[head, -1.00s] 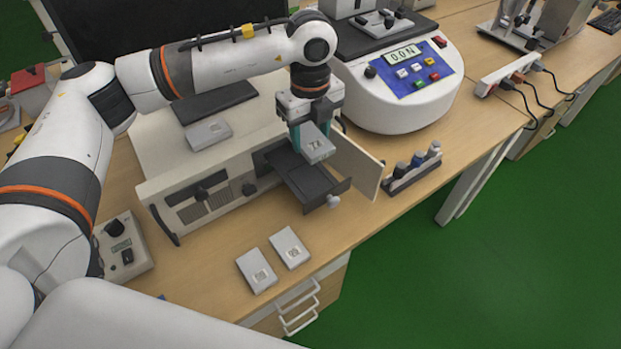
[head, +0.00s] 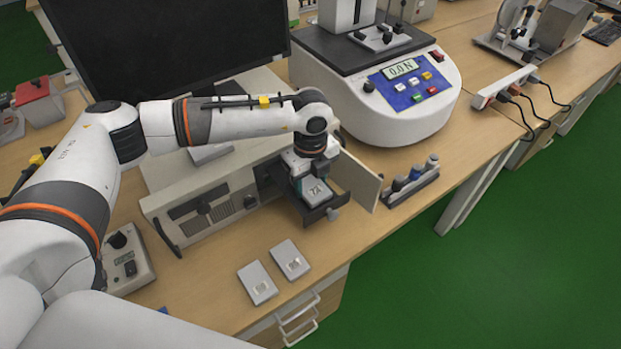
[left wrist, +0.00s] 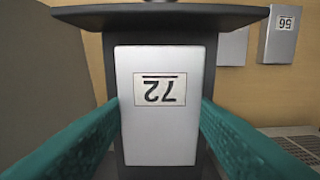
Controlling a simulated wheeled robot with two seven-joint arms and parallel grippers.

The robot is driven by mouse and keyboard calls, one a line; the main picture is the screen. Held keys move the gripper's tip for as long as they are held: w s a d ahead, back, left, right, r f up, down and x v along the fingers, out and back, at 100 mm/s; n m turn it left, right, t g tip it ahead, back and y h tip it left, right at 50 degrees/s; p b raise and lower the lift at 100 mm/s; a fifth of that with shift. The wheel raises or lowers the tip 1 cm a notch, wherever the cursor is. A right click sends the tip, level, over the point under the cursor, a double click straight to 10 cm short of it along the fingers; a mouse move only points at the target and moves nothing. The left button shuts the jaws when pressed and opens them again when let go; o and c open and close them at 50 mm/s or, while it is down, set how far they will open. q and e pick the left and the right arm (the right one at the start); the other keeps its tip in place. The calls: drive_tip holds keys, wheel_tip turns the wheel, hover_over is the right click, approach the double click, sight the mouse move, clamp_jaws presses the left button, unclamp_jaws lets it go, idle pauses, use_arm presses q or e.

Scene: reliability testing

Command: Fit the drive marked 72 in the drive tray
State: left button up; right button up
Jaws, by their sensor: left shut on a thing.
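The drive marked 72 (head: 315,191) is a flat silver block with a white label. In the left wrist view the drive (left wrist: 166,122) fills the middle, its number upside down. My left gripper (head: 311,181) is shut on it, one teal finger along each side. The drive lies flat, lined up lengthwise with the dark drive tray (head: 326,212), which is pulled out of the beige case. The tray's front plate (left wrist: 150,16) is beyond the drive's far end in the wrist view. I cannot tell whether the drive touches the tray floor. My right gripper is not in view.
Two silver drives (head: 258,282) (head: 290,259) lie on the bench before the case (head: 200,208); one reads 56 (left wrist: 282,35). Another drive (head: 208,153) on the case is partly hidden by my arm.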

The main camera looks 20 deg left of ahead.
sight(311, 185)
use_arm(q)
drive_tip(key=shift+f+b, duration=0.55)
drive_tip(key=shift+f, duration=0.05)
drive_tip(key=o, duration=1.1)
drive_tip(key=shift+r, duration=0.1)
drive_tip(key=shift+r+p, duration=0.35)
drive_tip(key=shift+p, duration=0.05)
drive_tip(key=shift+r+p, duration=0.5)
drive_tip(key=shift+r, duration=0.05)
wheel_tip(311, 185, up, 11)
drive_tip(key=b, duration=0.2)
drive_tip(key=shift+r+b, duration=0.2)
drive_tip(key=shift+b, duration=0.2)
